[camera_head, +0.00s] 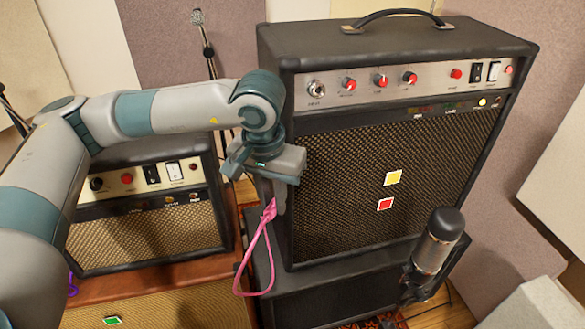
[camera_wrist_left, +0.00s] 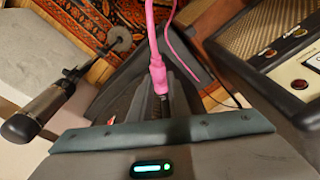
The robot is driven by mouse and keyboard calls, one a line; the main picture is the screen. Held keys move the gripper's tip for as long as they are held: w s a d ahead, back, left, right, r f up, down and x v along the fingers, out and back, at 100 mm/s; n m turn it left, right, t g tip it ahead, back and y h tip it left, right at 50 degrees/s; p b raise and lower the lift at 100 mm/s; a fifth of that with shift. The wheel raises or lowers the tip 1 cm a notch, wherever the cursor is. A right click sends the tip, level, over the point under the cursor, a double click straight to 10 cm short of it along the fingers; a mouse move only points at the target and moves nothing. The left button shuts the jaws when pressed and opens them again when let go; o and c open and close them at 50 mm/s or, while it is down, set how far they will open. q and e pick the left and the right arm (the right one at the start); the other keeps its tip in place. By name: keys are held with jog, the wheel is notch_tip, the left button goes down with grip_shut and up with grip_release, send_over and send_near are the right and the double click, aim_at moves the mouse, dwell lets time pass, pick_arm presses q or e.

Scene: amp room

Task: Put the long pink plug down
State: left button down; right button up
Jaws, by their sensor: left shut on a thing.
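The long pink plug (camera_head: 270,209) is held in my left gripper (camera_head: 279,205), in front of the left edge of the big black amp (camera_head: 335,170). Its pink cable (camera_head: 240,275) hangs below in a loop. In the left wrist view the pink plug (camera_wrist_left: 158,75) sits between the two fingers of my left gripper (camera_wrist_left: 163,95), which is shut on it. The plug's tip is hidden or too small to make out. My right gripper is in neither view.
The big amp has an input jack (camera_head: 316,88), red knobs and switches on its top panel, and stands on a black cabinet (camera_head: 330,295). A smaller amp (camera_head: 150,230) stands at the left on a brown cabinet (camera_head: 180,305). A microphone (camera_head: 437,243) stands at the front right.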

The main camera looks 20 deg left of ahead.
pick_arm(q)
jog(key=d+r+m, duration=0.4)
jog(key=d+m, duration=0.3)
jog(key=d, duration=0.6)
jog(key=shift+s+d+m+h, duration=0.15)
jog(key=shift+d+m+h, duration=0.2)
jog(key=shift+m+h, duration=0.05)
jog(key=w+d+f+m, duration=0.4)
jog(key=f, duration=0.2)
jog(key=shift+w+m+g, duration=0.3)
jog(key=shift+w+g, duration=0.1)
jog(key=shift+d, duration=0.1)
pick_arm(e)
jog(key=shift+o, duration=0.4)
